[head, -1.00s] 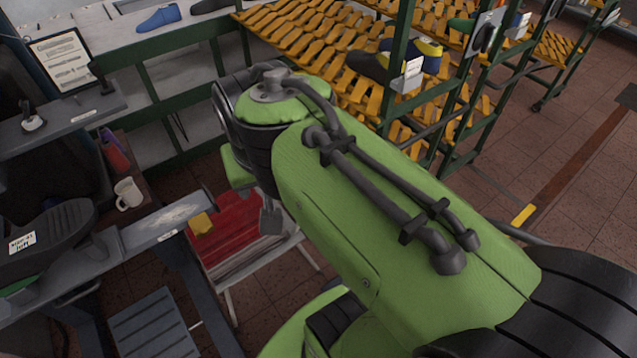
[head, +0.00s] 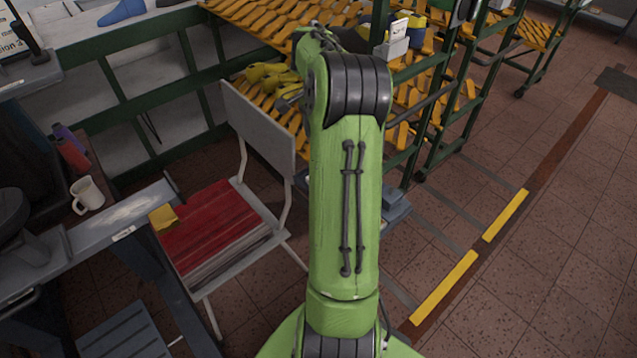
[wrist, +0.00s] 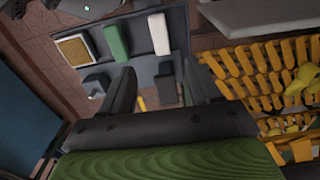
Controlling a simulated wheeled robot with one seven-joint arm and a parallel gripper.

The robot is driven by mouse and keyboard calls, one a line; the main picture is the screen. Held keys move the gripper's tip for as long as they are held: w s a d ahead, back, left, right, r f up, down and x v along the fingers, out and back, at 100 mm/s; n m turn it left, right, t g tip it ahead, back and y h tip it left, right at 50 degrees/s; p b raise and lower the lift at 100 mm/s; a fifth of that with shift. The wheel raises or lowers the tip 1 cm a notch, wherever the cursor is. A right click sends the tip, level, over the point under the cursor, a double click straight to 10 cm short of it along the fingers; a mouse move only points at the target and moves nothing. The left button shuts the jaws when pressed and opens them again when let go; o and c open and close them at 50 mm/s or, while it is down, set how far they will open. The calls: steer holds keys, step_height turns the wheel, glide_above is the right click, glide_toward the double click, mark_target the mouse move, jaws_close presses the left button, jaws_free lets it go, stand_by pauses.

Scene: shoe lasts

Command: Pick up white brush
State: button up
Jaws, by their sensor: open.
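In the wrist view my gripper (wrist: 160,85) is open, with its two dark fingers apart and nothing held between them. A white block-like piece (wrist: 158,34), which may be the white brush, lies on a grey-blue tray or surface (wrist: 142,70) beyond the fingertips, apart from them. I cannot make out bristles. A green piece (wrist: 115,42) and a beige pad with a pale border (wrist: 80,50) lie to its left. In the head view my green arm hides most of this area, and I cannot make out the brush.
In the head view a chair with a red seat (head: 210,225) stands left of my arm. A white mug (head: 88,194) stands at the left. A green-framed rack with yellow slatted shelves (head: 240,12) is behind. Tiled floor (head: 560,240) is open at the right.

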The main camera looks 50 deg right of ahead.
step_height(320, 180, down, 14)
steer(key=b, duration=0.4)
steer(key=shift+r, duration=0.1)
steer(key=c, duration=1)
step_height(320, 180, up, 10)
steer(key=p, duration=0.3)
steer(key=shift+c, duration=0.2)
steer(key=o, duration=0.4)
steer(key=c, duration=0.3)
